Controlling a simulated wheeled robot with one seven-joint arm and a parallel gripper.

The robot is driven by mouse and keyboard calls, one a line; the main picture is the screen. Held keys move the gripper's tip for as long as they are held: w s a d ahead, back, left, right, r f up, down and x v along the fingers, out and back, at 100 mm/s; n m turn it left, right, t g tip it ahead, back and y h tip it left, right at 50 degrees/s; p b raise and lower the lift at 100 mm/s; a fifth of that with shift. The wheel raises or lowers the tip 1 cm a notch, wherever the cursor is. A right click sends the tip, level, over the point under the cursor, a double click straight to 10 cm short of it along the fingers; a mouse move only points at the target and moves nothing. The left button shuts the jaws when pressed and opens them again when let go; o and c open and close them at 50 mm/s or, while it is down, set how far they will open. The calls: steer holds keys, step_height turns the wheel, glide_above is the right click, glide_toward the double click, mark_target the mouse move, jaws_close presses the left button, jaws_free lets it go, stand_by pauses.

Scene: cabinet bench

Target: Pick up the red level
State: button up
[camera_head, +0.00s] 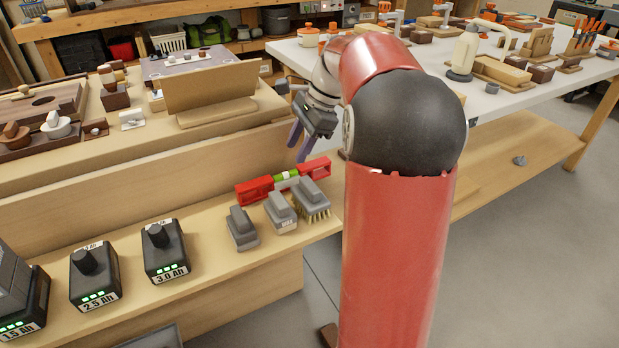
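The red level (256,190) lies on the lower wooden shelf, near its right end. It has red ends, a grey middle and a bright green vial. Grey-handled brushes in front of it hide part of its near side. My gripper (301,148) is above the level, pointing down, with its purple fingers a little over the level's back edge. A gap shows between the fingers, and nothing is seen between them. The fingers look apart from the level, though the exact height is hard to judge.
Several grey brushes (241,229) stand close in front of the level. Black batteries (166,251) stand to the left on the same shelf. The upper bench ledge (150,160) rises behind the level. A white table (490,105) stands at the back right.

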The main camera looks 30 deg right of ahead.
mark_target(286, 173)
steer(key=x, duration=0.7)
steer(key=shift+w+d+f, duration=0.1)
steer(key=shift+w+f, duration=0.05)
steer(key=shift+f, duration=0.3)
jaws_close()
